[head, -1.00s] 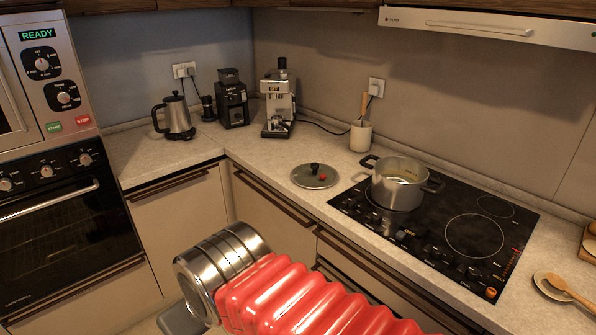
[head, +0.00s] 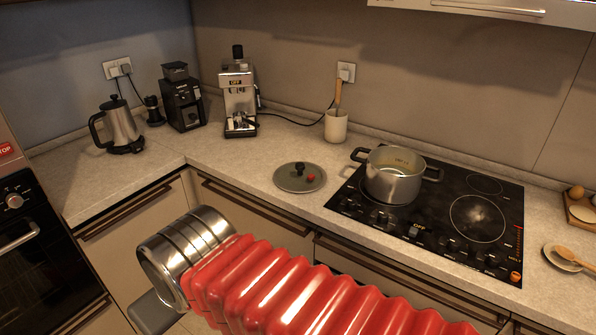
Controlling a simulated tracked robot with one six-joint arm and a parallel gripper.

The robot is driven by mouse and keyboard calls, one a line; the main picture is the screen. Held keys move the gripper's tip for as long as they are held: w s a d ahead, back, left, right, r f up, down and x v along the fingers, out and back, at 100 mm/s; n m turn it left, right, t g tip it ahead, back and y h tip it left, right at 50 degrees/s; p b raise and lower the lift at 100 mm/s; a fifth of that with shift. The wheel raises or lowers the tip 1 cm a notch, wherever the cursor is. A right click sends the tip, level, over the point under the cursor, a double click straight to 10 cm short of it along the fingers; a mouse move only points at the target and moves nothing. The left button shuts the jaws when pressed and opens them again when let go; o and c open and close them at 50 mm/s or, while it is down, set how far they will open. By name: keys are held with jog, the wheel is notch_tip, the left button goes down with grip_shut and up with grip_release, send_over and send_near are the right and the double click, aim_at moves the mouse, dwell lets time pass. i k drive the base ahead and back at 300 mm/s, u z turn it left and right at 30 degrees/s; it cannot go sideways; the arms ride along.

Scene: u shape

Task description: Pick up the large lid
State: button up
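The large lid (head: 300,177) lies flat on the counter, left of the cooktop. It is a round grey disc with a dark knob in the middle and a small red spot at its right side. A grey pot (head: 392,176) without a cover stands on the back left of the cooktop, to the right of the lid. My arm, with red ribbed sleeve and metal end, crosses the lower part of the head view, in front of the counter and apart from the lid. My gripper's fingers do not show.
A black cooktop (head: 440,215) fills the counter's right part. A coffee machine (head: 239,97), grinder (head: 184,104) and kettle (head: 119,127) stand at the back left. A utensil holder (head: 336,127) stands behind the lid. A spoon (head: 578,259) rests at far right. Counter around the lid is clear.

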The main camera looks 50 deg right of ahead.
aim_at(292, 177)
jog(key=z, duration=0.55)
jog(key=i, duration=1.1)
jog(key=z, duration=0.65)
